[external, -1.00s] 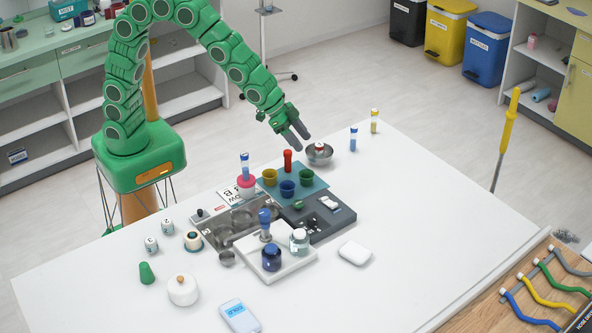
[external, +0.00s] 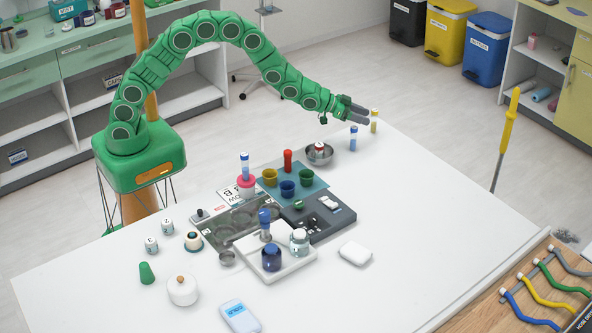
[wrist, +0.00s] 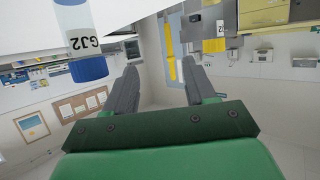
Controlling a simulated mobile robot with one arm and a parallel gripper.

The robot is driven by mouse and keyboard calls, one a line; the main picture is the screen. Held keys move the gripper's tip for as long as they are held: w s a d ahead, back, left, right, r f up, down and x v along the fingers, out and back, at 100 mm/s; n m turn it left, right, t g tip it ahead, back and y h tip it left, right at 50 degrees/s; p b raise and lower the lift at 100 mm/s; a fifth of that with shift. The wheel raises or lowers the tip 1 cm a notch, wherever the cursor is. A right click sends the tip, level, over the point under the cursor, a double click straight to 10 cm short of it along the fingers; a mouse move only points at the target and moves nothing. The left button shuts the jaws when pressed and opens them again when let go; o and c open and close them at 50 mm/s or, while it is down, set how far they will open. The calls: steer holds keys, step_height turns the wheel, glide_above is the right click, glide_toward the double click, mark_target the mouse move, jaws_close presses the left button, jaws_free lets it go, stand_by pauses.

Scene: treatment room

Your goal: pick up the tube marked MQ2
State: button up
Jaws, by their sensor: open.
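A tube with a blue cap (external: 353,138) stands near the table's far edge. In the wrist view this blue-capped tube (wrist: 86,60) shows close up at the upper left, cap downward, with a label that seems to read G12 or similar. A tube with a yellow cap (external: 374,122) stands beside it to the right. A yellow-capped tube shows in the wrist view (wrist: 214,36), its label too small to read surely. My gripper (external: 367,114) is open and empty near these tubes; its fingers (wrist: 161,67) have nothing between them. I cannot make out MQ2 on any tube.
A metal bowl (external: 319,155) stands left of the two tubes. Coloured cups stand on a teal mat (external: 318,184), beside a dark tray (external: 346,216). The table's right side is clear.

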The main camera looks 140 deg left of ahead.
steer(key=shift+n+g, duration=0.3)
steer(key=shift+g, duration=0.1)
steer(key=s+a+f, duration=0.1)
steer(key=s, duration=0.1)
steer(key=s+a+f, duration=0.1)
steer(key=s, duration=0.1)
steer(key=s+f, duration=0.1)
steer(key=s, duration=0.1)
steer(key=shift+a, duration=0.4)
glide_above(373, 132)
steer(key=shift+s+a+f, duration=0.2)
steer(key=shift+f, duration=0.5)
steer(key=shift+s+a+f, duration=0.15)
steer(key=shift+a+f, duration=0.05)
steer(key=shift+f, duration=0.45)
jaws_close()
steer(key=shift+r, duration=0.15)
